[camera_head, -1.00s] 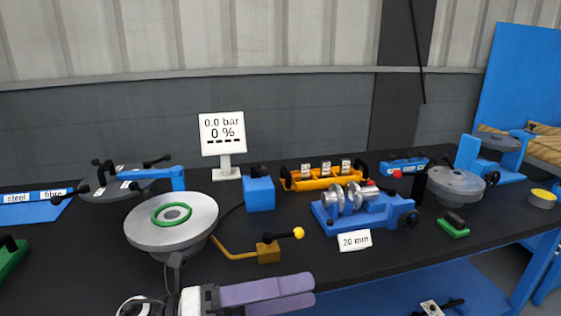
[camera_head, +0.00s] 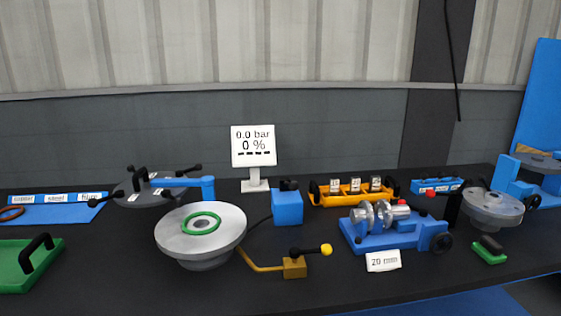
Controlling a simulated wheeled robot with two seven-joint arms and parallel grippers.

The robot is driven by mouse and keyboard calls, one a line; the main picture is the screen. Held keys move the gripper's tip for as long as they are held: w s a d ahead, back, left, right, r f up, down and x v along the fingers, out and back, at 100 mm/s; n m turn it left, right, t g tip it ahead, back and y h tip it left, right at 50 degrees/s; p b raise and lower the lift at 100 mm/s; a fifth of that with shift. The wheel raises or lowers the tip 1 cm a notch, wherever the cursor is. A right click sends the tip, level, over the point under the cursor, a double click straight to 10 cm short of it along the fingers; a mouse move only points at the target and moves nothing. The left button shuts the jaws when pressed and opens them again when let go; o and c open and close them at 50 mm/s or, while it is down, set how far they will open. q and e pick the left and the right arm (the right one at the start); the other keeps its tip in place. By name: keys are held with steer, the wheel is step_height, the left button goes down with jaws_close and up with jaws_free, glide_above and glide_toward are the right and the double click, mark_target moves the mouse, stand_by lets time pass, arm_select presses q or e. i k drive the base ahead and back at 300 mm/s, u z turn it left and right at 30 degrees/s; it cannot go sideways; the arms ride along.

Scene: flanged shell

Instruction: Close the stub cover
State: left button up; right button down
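A round grey flange plate (camera_head: 172,239) stands on a short neck on the bench, left of the middle. A green ring (camera_head: 188,226) lies on its top around the central hole. Behind it and to the left is a dark grey disc cover (camera_head: 130,194) with black knobbed handles. A blue swing arm (camera_head: 185,182) runs from this cover to a blue post (camera_head: 208,190) behind the flange. The cover is swung aside, and the flange's top is uncovered. Neither of my grippers is in view.
A display (camera_head: 253,147) reads 0.0 bar and 0 %. A yellow-knobbed lever (camera_head: 294,267) and a blue box (camera_head: 287,208) stand right of the flange. A green plate with a handle (camera_head: 20,272) lies at left. A blue vise-like fixture (camera_head: 388,238) and another grey flange (camera_head: 492,209) stand at right.

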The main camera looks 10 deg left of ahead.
mark_target(144, 192)
steer(key=z, duration=1.7)
steer(key=i, duration=1.1)
steer(key=u, duration=3.55)
